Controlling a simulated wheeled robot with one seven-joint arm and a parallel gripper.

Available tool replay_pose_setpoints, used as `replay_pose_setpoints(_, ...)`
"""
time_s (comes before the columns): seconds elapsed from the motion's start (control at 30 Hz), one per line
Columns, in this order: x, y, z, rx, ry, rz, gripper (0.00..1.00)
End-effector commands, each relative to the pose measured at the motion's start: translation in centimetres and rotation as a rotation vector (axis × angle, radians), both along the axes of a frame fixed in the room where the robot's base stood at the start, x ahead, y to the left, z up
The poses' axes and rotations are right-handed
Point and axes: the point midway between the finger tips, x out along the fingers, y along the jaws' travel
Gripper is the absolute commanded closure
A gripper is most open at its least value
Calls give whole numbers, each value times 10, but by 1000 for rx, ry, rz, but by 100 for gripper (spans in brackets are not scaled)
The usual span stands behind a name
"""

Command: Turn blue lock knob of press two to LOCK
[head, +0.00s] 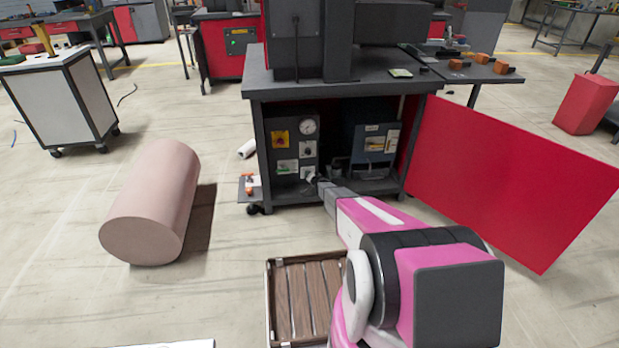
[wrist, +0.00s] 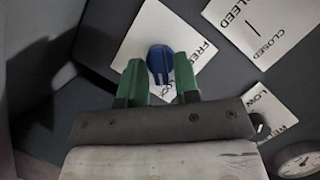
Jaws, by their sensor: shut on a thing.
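The blue lock knob (wrist: 161,60) stands on a white label plate (wrist: 130,40) on a dark panel in the wrist view. The word FREE shows on the plate to the right of the knob; the LOCK marking is not readable. My gripper (wrist: 161,76) has its green fingers on either side of the knob and is shut on it. In the head view my gripper (head: 318,183) reaches into the open cabinet under the dark press bench (head: 330,90). The knob is too small or hidden to make out there.
A BLEED/CLOSED plate (wrist: 262,25) and another label plate (wrist: 272,108) sit to the right, with a gauge (wrist: 298,160) below. The open red door (head: 510,180) stands right of the cabinet. A pink cylinder (head: 155,200) and a wooden slatted pallet (head: 305,295) lie on the floor.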

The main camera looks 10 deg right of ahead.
Motion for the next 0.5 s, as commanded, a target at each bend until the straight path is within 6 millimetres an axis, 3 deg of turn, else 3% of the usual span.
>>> replay_pose_setpoints(0.37,7,0,0,9,-2,-3,95)
replay_pose_setpoints(0.4,7,0,0,9,-2,-3,60)
replay_pose_setpoints(0.5,5,0,0,8,-1,-3,60)
